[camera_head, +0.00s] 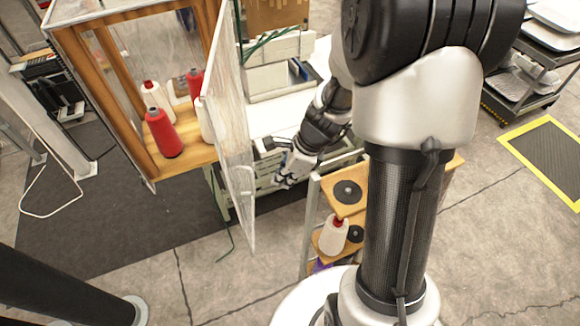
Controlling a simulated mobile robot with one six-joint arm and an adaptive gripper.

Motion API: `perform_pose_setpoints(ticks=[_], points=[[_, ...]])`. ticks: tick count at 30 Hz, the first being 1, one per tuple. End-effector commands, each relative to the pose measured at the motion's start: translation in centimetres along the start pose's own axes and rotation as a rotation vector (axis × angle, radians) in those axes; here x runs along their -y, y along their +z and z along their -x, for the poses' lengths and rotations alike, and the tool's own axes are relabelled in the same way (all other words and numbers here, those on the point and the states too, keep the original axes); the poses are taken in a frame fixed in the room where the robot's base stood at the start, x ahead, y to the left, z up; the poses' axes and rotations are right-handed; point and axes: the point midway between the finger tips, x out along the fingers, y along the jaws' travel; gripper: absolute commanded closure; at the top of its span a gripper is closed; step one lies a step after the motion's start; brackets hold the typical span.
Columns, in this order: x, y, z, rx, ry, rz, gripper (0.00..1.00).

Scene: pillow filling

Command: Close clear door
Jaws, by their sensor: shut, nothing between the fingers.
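The clear door (229,130) is a tall transparent panel hinged on the right side of a wooden cabinet (130,135). It stands swung open, sticking out toward the camera, so the cabinet front is uncovered. Red thread cones (163,133) and white thread cones (153,97) stand on the cabinet's wooden floor; one white cone is partly hidden behind the door. My gripper (283,182) is shut and empty, just to the right of the door's outer face. A small gap seems to lie between them, though I cannot tell the depth exactly.
A white workbench (270,118) with boxes stands behind my gripper. A small wooden shelf (345,190) with thread cones is at the right, close to my arm. A cart with trays (545,60) is at the far right. Floor in front of the cabinet is clear.

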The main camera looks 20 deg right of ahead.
Motion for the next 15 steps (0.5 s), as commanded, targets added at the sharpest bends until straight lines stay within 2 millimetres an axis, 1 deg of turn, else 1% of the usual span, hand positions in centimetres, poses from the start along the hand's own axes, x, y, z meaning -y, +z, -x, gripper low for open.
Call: perform_pose_setpoints(ticks=[1,3,7,12,15], points=[[-0.1,-0.1,-1.3,-0.001,0.005,0.000,1.00],[0.0,1.3,-1.3,-0.001,0.001,0.007,1.00],[-0.1,2.8,-1.9,-0.001,0.001,0.005,1.00],[0.0,3.6,-2.3,-0.001,-0.001,0.003,1.00],[0.0,3.8,-2.3,-0.001,-0.001,0.002,1.00]])
